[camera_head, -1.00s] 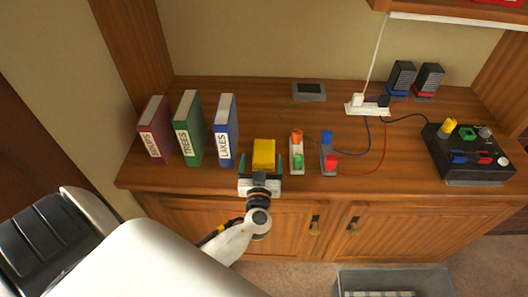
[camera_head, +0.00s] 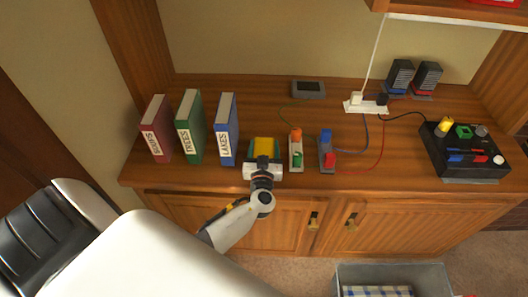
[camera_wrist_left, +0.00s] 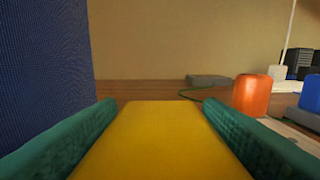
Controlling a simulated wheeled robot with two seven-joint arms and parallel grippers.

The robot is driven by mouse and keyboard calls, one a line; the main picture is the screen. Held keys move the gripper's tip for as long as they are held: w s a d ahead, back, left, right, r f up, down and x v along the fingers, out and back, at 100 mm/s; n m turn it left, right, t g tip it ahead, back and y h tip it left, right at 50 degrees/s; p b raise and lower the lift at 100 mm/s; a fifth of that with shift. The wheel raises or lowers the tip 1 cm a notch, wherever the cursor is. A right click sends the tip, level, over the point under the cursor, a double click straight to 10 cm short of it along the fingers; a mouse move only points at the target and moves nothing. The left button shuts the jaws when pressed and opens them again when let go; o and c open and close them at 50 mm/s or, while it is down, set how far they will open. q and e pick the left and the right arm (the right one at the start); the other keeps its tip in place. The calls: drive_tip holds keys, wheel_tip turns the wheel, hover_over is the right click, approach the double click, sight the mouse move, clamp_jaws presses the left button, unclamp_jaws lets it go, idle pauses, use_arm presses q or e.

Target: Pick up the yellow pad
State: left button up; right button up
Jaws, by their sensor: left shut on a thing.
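The yellow pad (camera_head: 264,145) is on the wooden cabinet top, between the blue binder and a grey stand with an orange and a green knob. My left gripper (camera_head: 264,152) reaches in from the front and is shut on the pad, one finger on each side. In the left wrist view, the yellow pad (camera_wrist_left: 160,140) fills the space between the green finger pads. I cannot tell whether the pad is raised off the surface. My right gripper is not in view.
A blue binder (camera_head: 226,130) stands close to the left of the gripper, with green (camera_head: 190,127) and red (camera_head: 156,130) binders beyond. The orange-knobbed stand (camera_head: 296,152) is close on the right. A black control box (camera_head: 465,152) sits far right. A grey bin (camera_head: 395,275) is below.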

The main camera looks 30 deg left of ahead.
use_arm(q)
wheel_tip(320, 180, up, 10)
drive_tip(key=shift+r+p, duration=0.1)
drive_tip(key=shift+p, duration=0.35)
wheel_tip(320, 180, up, 14)
drive_tip(key=p, duration=0.8)
hover_over(264, 148)
drive_tip(key=s+d+f+m+t+h+b, duration=0.1)
drive_tip(key=s+d+f+m+h+b, duration=0.2)
drive_tip(key=s+d, duration=0.4)
drive_tip(key=s+d+f+m+t+h+b, duration=0.1)
drive_tip(key=s+d+f+m+h+b, duration=0.2)
drive_tip(key=s, duration=0.6)
drive_tip(key=d+f+h+b, duration=0.1)
drive_tip(key=d+h+b, duration=0.1)
drive_tip(key=d+h, duration=0.1)
drive_tip(key=shift+d+f+t+h, duration=0.3)
drive_tip(key=shift+d+f+t, duration=0.1)
drive_tip(key=shift+d, duration=0.15)
